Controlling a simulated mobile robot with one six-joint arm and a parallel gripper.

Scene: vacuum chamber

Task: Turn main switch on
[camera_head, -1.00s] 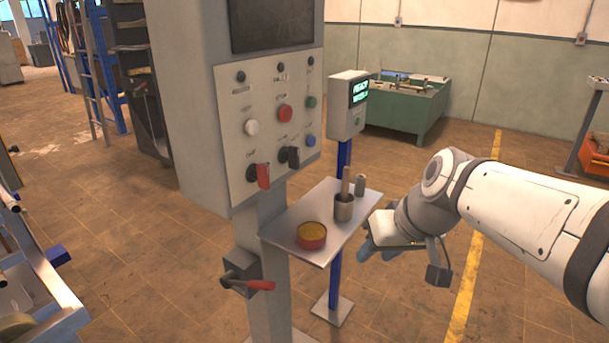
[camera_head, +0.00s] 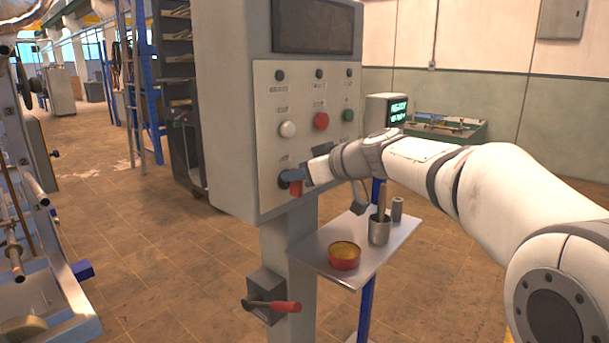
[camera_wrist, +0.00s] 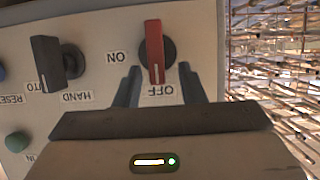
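The main switch is a red handle on a round black base (camera_wrist: 154,50), at the lower left of the grey control panel (camera_head: 265,150). In the wrist view the handle points at the label OFF, and the label ON is to its left. My gripper (camera_wrist: 158,82) is open, with one blue-grey finger on each side of the red handle and visible gaps between. In the head view my gripper (camera_head: 291,177) is at the panel, and the red handle (camera_head: 296,189) shows just below the finger. The fingers hide part of the switch there.
A black HAND/AUTO selector (camera_wrist: 47,62) sits beside the main switch, with a green button (camera_wrist: 17,141) near it. A small shelf (camera_head: 375,255) below holds a red tin (camera_head: 344,258) and a metal cup (camera_head: 379,230). A red-handled lever (camera_head: 272,305) projects lower down.

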